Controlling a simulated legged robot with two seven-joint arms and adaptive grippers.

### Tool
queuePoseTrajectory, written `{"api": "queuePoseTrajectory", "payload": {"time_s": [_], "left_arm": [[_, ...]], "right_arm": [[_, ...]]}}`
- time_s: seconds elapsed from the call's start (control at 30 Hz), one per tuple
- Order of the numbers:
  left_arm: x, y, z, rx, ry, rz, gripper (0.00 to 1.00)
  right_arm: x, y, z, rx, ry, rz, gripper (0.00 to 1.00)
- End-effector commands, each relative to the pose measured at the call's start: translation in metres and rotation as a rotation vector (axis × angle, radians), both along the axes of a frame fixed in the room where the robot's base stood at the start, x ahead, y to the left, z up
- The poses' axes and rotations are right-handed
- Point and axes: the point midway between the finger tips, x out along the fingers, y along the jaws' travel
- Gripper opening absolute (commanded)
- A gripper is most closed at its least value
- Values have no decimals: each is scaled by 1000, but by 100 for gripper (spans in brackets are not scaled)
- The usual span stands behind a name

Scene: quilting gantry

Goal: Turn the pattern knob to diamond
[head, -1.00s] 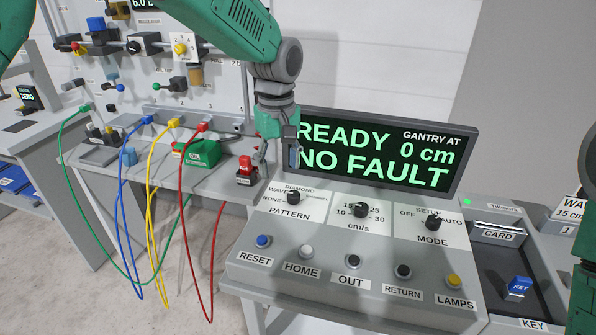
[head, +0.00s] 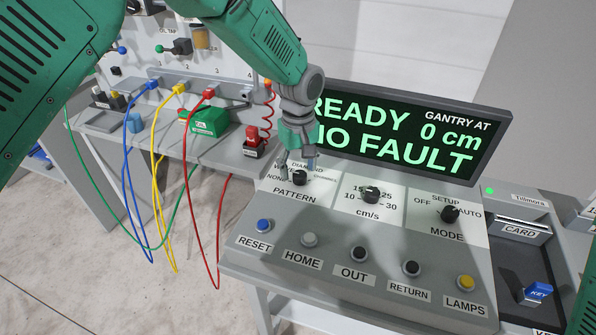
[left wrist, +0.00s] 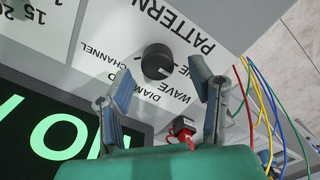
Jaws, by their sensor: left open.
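The black pattern knob (head: 299,178) sits on the white PATTERN panel at the upper left of the console, with the labels NONE, WAVE, DIAMOND and CHANNEL around it. I cannot tell clearly which label it points at. My left gripper (head: 300,162) is just above and behind the knob, its fingers pointing down and partly covering the labels. My right gripper is not in view.
The speed knob (head: 371,195) and mode knob (head: 450,213) stand to the right, with a row of push buttons in front. The screen (head: 410,135) behind reads READY, NO FAULT, 0 cm. A red-topped device (head: 253,142) and hanging cables are at the left.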

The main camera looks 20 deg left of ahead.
Motion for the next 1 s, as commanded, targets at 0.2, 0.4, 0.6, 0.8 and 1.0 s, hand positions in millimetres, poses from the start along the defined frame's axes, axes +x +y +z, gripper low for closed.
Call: {"api": "queuePoseTrajectory", "payload": {"time_s": [0.2,0.4,0.6,0.8,1.0], "left_arm": [[1,1,-21,-1,0,-1,49],[1,4,-25,-4,0,0,49],[1,4,-25,-4,-1,-1,24],[0,3,-24,0,1,-1,0],[-1,2,-24,-1,2,-19,0]], "right_arm": [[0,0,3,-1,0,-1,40],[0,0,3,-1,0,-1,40],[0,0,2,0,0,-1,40],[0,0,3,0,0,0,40],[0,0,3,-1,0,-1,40]]}}
